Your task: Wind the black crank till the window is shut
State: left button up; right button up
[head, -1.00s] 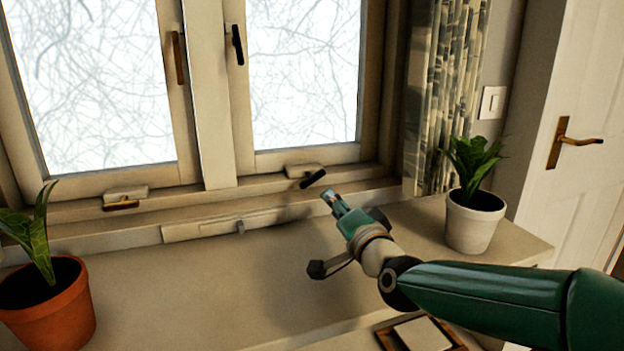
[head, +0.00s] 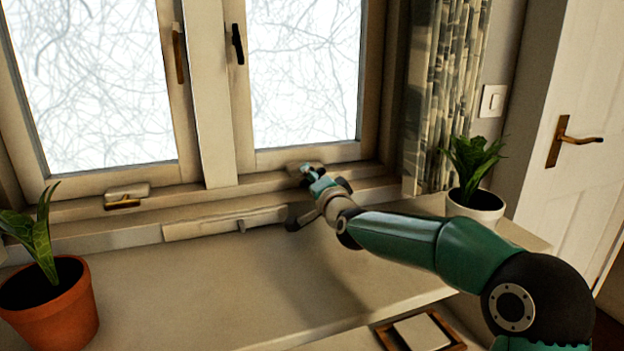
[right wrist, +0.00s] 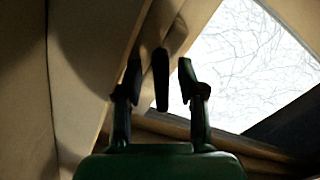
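The right window pane (head: 300,75) stands above the sill; I cannot tell from here if its sash is fully against the frame. The black crank's handle (right wrist: 161,80) hangs between the two dark fingers of my right gripper (right wrist: 160,65) in the right wrist view. The fingers are apart, with a gap visible on each side of the handle. In the head view my right gripper (head: 307,171) is at the crank's mount under the right pane and hides the handle. My left gripper is in neither view.
A brown crank (head: 124,203) sits under the left pane, with brown and black latch handles on the frames. A terracotta pot (head: 50,310) stands at left, a white pot (head: 474,207) at right beside my arm. A wooden tray (head: 386,340) lies at front. The middle counter is clear.

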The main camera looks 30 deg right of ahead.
grip_shut()
jog(key=shift+f, duration=0.1)
jog(key=m+b, duration=0.2)
jog(key=b, duration=0.1)
jog(key=shift+f, duration=0.2)
jog(key=shift+m+b, duration=1.05)
jog(key=shift+m, duration=0.15)
jog(key=shift+r+m+b, duration=0.1)
jog(key=shift+m+b, duration=0.4)
jog(key=shift+m, duration=0.2)
